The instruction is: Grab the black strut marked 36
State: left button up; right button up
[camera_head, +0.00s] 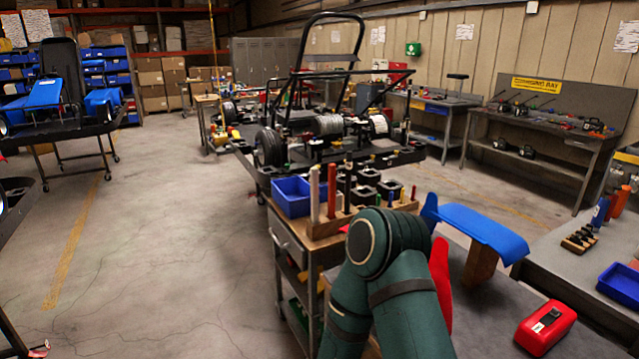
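I cannot make out the number 36 on anything. A thin black upright piece (348,185) stands among a pale rod (314,195) and a red rod (332,183) in a wooden block (326,229) on a cart; whether it is a strut is unclear. A dark green arm of mine fills the lower middle and hides part of the cart. Neither gripper shows in the head view.
A blue bin (291,197) sits on the cart beside the block. A kart frame (270,148) stands behind. A blue curved panel (485,232) and red case (545,327) are at right. The floor (170,240) at left is clear.

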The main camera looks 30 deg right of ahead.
aim_at(349, 158)
jog(key=i+l+u, duration=0.15)
jog(key=i, duration=1.3)
jog(key=i+u, duration=0.35)
jog(key=i, duration=0.25)
jog(key=i+l+u, duration=0.2)
jog(key=i+u, duration=0.15)
jog(key=i, duration=0.25)
jog(key=u, duration=6.4)
